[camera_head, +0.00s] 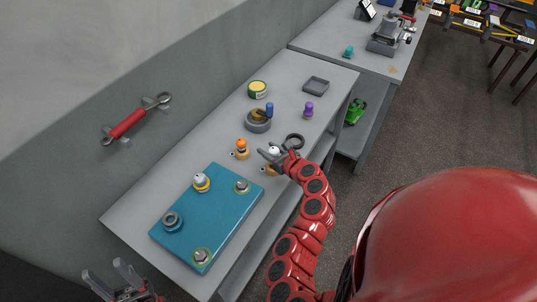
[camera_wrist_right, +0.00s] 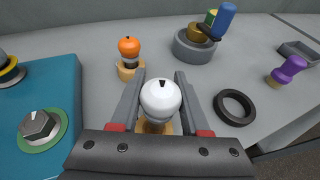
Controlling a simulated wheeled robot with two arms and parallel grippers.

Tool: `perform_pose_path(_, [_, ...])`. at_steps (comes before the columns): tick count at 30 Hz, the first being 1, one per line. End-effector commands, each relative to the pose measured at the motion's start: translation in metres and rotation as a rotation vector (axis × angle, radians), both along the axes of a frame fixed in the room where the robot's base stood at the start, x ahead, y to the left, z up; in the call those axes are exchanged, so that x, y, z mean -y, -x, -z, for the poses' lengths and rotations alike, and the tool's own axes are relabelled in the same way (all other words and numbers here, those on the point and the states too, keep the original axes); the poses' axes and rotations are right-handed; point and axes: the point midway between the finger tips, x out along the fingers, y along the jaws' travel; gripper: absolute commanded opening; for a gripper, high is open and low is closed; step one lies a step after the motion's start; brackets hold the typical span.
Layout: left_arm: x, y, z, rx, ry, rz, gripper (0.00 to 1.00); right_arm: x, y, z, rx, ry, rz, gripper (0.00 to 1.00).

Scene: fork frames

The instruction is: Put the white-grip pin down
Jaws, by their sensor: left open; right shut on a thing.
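The white-grip pin (camera_wrist_right: 160,98) is upright between the fingers of my right gripper (camera_wrist_right: 161,92), which is shut on it. A tan wooden block (camera_wrist_right: 155,127) shows just below the pin; I cannot tell if the pin sits in it or is just above it. In the head view my right gripper (camera_head: 270,155) is at the white grip (camera_head: 274,150), near the bench's front edge, right of the teal board. My left gripper (camera_head: 110,279) is open and empty at the lower left, off the bench's near end.
An orange-grip pin (camera_head: 241,145) stands in a wooden block close by. A dark ring (camera_wrist_right: 234,107) lies right of my right gripper. The teal board (camera_head: 225,213) carries knobs and a ring. A grey round holder (camera_head: 257,126) and purple pin (camera_head: 308,110) stand farther back.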

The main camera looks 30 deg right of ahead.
Motion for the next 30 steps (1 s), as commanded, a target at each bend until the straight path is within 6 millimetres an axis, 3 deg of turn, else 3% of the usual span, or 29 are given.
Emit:
perform_pose_path(6, [0.000, 0.000, -0.008, 0.000, 0.000, 0.000, 0.50, -0.001, 0.001, 0.027, -0.004, -0.002, -0.001, 0.00])
perform_pose_path(18, [0.000, 0.000, -0.004, 0.000, 0.000, 0.000, 0.50, -0.001, 0.001, 0.034, -0.003, -0.003, -0.001, 0.00])
perform_pose_path(19, [0.000, 0.000, -0.004, 0.000, 0.000, 0.000, 0.50, -0.001, 0.001, 0.034, -0.003, -0.003, -0.001, 0.49])
perform_pose_path(24, [0.000, 0.000, -0.005, 0.000, 0.000, 0.000, 0.50, -0.002, 0.001, 0.033, -0.004, -0.002, -0.002, 0.76])
perform_pose_path(30, [0.000, 0.000, -0.005, 0.000, 0.000, 0.000, 0.50, -0.002, 0.001, 0.033, -0.004, -0.002, -0.002, 0.76])
